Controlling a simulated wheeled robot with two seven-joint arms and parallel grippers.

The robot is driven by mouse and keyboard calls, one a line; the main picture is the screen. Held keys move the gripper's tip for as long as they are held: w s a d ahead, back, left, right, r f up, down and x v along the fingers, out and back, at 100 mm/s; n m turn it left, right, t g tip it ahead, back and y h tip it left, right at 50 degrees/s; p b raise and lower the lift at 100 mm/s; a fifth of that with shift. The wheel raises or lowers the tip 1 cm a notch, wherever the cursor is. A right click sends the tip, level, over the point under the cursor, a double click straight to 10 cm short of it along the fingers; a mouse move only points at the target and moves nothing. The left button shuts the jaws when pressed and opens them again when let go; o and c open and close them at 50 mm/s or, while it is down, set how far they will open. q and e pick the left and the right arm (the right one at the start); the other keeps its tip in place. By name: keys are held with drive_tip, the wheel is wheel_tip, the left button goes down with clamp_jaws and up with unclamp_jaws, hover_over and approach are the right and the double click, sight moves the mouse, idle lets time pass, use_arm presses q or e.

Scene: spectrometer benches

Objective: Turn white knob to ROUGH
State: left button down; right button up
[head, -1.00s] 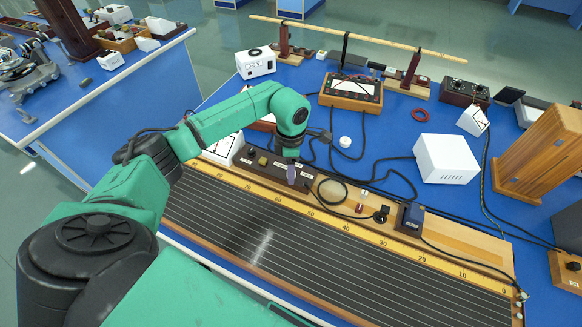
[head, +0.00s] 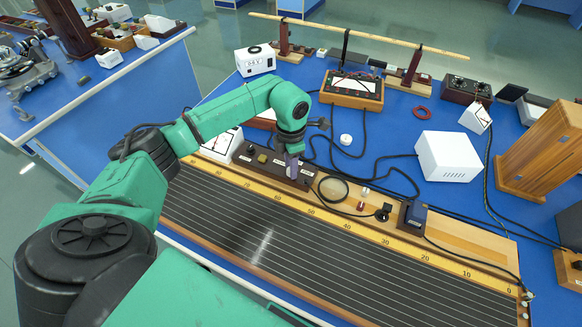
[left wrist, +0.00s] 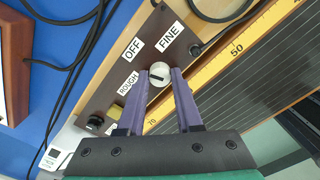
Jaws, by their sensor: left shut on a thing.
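The white knob (left wrist: 159,74) sits on a dark brown switch panel (left wrist: 101,108) in the left wrist view. A dark bar marks its face; which label it points to I cannot tell for sure. White labels OFF (left wrist: 132,48), FINE (left wrist: 169,37) and ROUGH (left wrist: 129,84) lie around it. My left gripper (left wrist: 159,71) has its purple fingers on either side of the knob, shut on it. In the head view, the left gripper (head: 292,168) reaches down to the panel (head: 260,166), and its fingers hide the knob. My right gripper is not in view.
A yellowish block (left wrist: 116,111) and a black knob (left wrist: 95,123) stand on the same panel. A ruled board with a yellow scale (head: 347,228) lies in front. Loose black cables and a magnifier-like ring (head: 333,190) lie close by. A white box (head: 447,156) stands to the right.

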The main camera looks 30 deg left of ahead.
use_arm(q)
drive_tip(key=n+b, duration=0.1)
drive_tip(key=n, duration=0.2)
drive_tip(key=shift+n, duration=0.3)
drive_tip(key=shift+r+n+b, duration=0.1)
drive_tip(key=shift+n+b, duration=0.25)
drive_tip(key=shift+n, duration=1.65)
drive_tip(key=shift+w, duration=0.1)
drive_tip(key=c, duration=0.6)
unclamp_jaws()
drive_tip(key=shift+r, duration=0.1)
wheel_tip(320, 180, up, 14)
drive_tip(key=shift+r+b, duration=0.15)
drive_tip(key=shift+b, duration=0.8)
